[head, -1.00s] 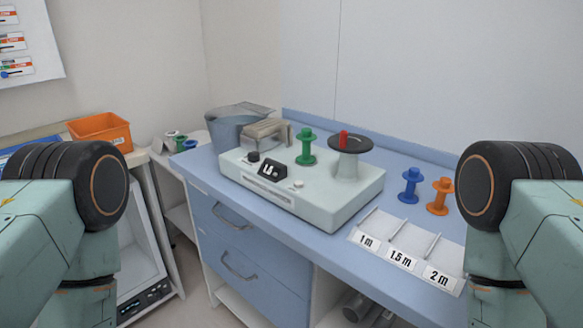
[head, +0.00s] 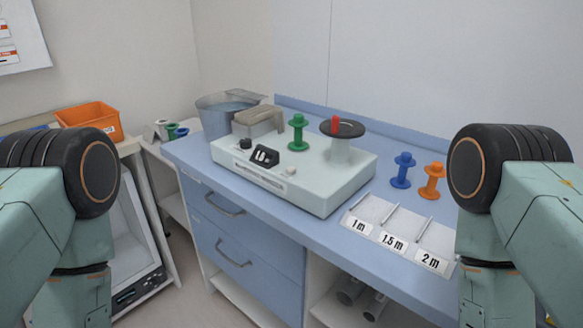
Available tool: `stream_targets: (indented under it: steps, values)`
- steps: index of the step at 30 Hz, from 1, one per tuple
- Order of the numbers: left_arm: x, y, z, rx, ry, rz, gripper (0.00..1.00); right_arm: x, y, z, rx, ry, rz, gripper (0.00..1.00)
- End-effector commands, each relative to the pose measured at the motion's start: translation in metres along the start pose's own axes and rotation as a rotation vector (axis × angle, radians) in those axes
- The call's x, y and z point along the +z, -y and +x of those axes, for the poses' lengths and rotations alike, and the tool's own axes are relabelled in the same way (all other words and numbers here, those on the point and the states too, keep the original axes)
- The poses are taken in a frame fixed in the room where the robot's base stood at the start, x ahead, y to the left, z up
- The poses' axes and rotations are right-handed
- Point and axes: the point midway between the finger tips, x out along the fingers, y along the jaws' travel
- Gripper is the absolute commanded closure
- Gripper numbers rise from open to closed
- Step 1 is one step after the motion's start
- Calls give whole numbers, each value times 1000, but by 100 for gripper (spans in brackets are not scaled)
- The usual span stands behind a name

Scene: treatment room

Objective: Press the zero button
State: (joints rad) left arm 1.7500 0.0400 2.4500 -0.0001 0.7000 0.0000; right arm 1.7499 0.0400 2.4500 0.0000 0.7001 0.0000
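A pale green-grey device (head: 335,190) sits on the blue counter in the head view. On its top are a black knob (head: 246,144), a small dark display (head: 265,155) with white characters too small to read surely, and a small round whitish button (head: 291,171) near its front edge. No label marking zero is legible. A green spool (head: 297,133) and a dark round disc with a red handle (head: 342,127) stand on the device. Only links of my two arms show, at the left and right edges. Both grippers are out of view.
A blue spool (head: 401,171) and an orange spool (head: 432,181) stand right of the device. A tray (head: 408,223) labelled 1 m, 1.5 m and 2 m lies at the counter's front. A grey bucket (head: 222,119) stands behind left; an orange bin (head: 88,118) is farther left.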

Motion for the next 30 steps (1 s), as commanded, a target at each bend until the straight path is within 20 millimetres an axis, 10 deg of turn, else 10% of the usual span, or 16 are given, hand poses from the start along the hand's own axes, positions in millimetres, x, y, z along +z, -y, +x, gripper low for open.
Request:
stream_targets:
  steps: [12,30]
  values:
    - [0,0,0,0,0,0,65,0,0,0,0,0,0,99]
    - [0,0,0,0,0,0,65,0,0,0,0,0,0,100]
